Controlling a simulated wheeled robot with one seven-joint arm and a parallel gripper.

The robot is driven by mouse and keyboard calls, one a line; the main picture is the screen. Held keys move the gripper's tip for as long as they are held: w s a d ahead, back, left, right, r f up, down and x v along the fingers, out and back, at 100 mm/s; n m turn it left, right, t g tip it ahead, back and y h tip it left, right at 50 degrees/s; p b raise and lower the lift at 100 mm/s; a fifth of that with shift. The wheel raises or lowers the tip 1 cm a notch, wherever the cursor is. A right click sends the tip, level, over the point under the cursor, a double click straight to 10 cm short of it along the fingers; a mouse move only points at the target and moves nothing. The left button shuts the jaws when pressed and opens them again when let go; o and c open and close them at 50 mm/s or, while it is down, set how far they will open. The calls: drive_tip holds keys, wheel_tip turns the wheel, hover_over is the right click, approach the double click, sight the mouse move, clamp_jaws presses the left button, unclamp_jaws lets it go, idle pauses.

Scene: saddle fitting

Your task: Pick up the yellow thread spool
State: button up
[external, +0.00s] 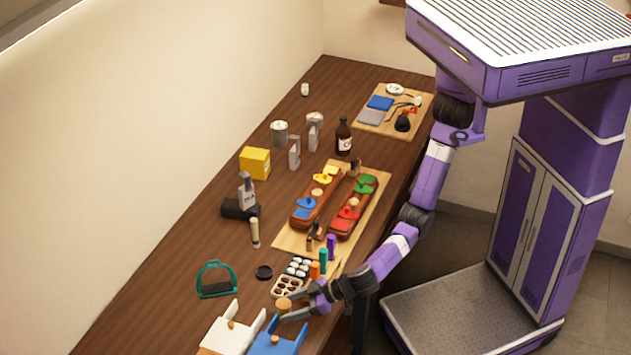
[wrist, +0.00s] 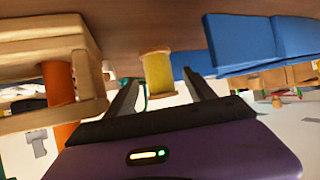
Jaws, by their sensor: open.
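The yellow thread spool (wrist: 157,73) has pale wooden ends and stands between my two fingertips in the wrist view, with a small gap to each finger. It also shows in the external view (external: 283,304) at the front of the wooden table, at the tip of my gripper. My gripper (external: 289,306) is low over the table and open, its fingers pointing left toward the spool; the fingers also show in the wrist view (wrist: 161,80). I cannot tell exactly how deep the spool sits between the fingers.
A blue holder (external: 276,340) and a white holder (external: 232,335) stand close in front. A tray of small items (external: 288,285) and an orange spool (external: 315,270) stand close behind my gripper. A green stirrup-like piece (external: 216,280) stands to the left, with bare table around it.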

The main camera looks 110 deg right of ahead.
clamp_jaws()
drive_tip(key=shift+r, duration=0.15)
